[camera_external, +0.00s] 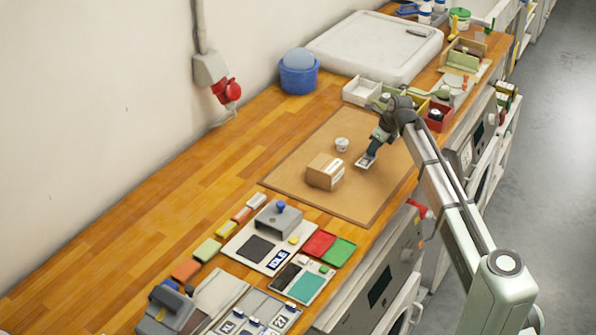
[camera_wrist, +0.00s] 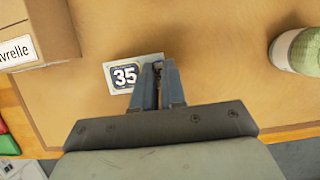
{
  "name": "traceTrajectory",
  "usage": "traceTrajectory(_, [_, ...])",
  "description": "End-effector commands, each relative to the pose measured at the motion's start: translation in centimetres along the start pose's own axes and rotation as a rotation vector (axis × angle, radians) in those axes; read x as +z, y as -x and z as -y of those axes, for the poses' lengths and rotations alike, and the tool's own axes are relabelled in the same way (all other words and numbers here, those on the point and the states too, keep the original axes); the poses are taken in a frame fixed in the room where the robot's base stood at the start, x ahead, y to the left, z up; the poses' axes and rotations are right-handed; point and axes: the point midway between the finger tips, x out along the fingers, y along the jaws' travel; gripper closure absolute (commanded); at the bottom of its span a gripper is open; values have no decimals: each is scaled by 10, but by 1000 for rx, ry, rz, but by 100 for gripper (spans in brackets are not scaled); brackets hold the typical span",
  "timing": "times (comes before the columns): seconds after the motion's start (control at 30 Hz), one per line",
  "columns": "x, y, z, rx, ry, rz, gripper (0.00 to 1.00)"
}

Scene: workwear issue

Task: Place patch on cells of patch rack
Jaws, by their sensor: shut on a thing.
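A patch (camera_wrist: 123,77) with a dark blue field and a white "35" is held at its right edge between the fingertips of my gripper (camera_wrist: 158,72) in the wrist view. In the external view my gripper (camera_external: 371,152) points down over the brown mat, with the small pale patch (camera_external: 364,162) at its tip. Whether the patch touches the mat is hard to tell. What looks like the patch rack (camera_external: 252,318) is at the bottom of the external view, with several dark patches marked "XL" and "27" in or on it. It is well away from my gripper and partly cut off.
A cardboard box (camera_external: 322,174) and a small white cup (camera_external: 341,144) stand on the mat (camera_external: 385,187) left of my gripper. A pale green cylinder (camera_wrist: 298,49) shows right in the wrist view. A press-like device (camera_external: 278,219) and red and green pads lie between mat and rack.

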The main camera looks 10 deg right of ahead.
Motion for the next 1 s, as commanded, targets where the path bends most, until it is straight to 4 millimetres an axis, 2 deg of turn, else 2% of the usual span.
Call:
traceTrajectory(0.2, [-10,-24,0,1,0,-1,100])
traceTrajectory(0.6, [-12,-27,0,0,0,0,100])
traceTrajectory(0.63, [-12,-27,0,0,0,0,88])
traceTrajectory(0.8, [-11,-27,0,0,0,0,72])
traceTrajectory(0.9, [-11,-27,0,0,0,0,64])
traceTrajectory(1.0, [-11,-27,0,0,0,0,64])
